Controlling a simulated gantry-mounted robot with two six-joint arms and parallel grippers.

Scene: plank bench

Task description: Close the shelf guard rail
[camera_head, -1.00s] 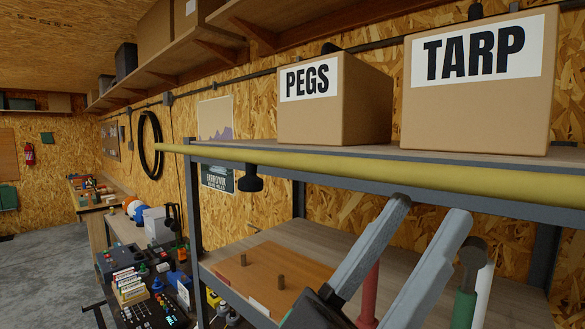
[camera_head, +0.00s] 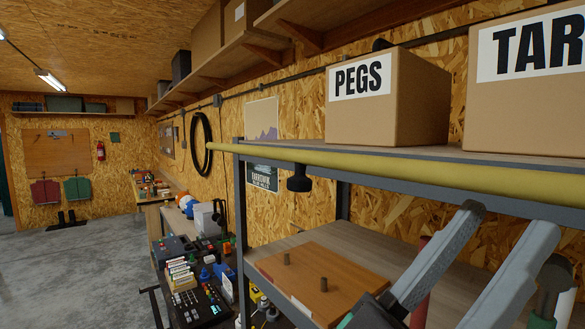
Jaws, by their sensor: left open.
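The yellow guard rail (camera_head: 400,166) runs along the front of the upper shelf (camera_head: 421,152), and its left end sticks out a little past the shelf's left post (camera_head: 240,217). A black knob (camera_head: 299,180) hangs just below the rail near that end. The rail's right end is out of the picture. My left gripper (camera_head: 505,220) is at the lower right, below the rail, with two grey fingers spread apart and nothing seen between them. The fingertips look close below the rail; I cannot tell the gap in depth. My right gripper is not seen.
Boxes marked PEGS (camera_head: 385,105) and TAR (camera_head: 530,100) stand on the upper shelf. A brown board with pegs (camera_head: 322,277) lies on the lower shelf. A cluttered bench (camera_head: 190,301) is left of the shelf, with open floor (camera_head: 75,275) beyond.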

